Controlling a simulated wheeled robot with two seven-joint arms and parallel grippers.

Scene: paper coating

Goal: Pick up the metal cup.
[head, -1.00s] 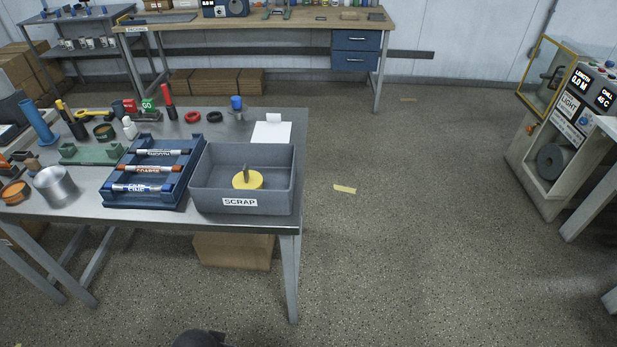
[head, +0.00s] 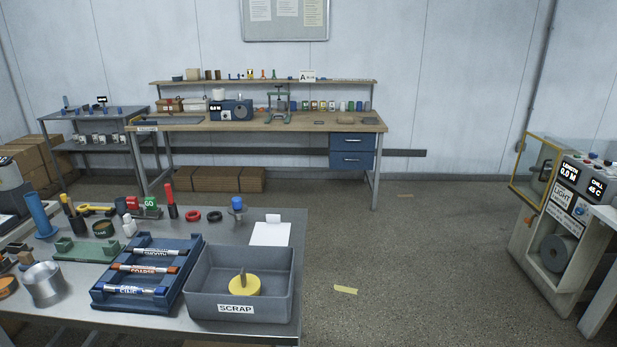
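A shiny open metal cup (head: 43,285) stands upright at the left front of the near steel table (head: 330,228). It is left of the blue rack and beside an orange round item (head: 8,287) at the picture's left edge. Nothing touches the cup that I can see. Neither of my grippers shows in the head view now.
A blue rack (head: 181,292) with labelled rods and a grey SCRAP bin (head: 290,290) with a yellow disc stand right of the cup. A green fixture (head: 88,251) is behind it. A wooden workbench (head: 290,124) stands at the back wall. Floor is open on the right.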

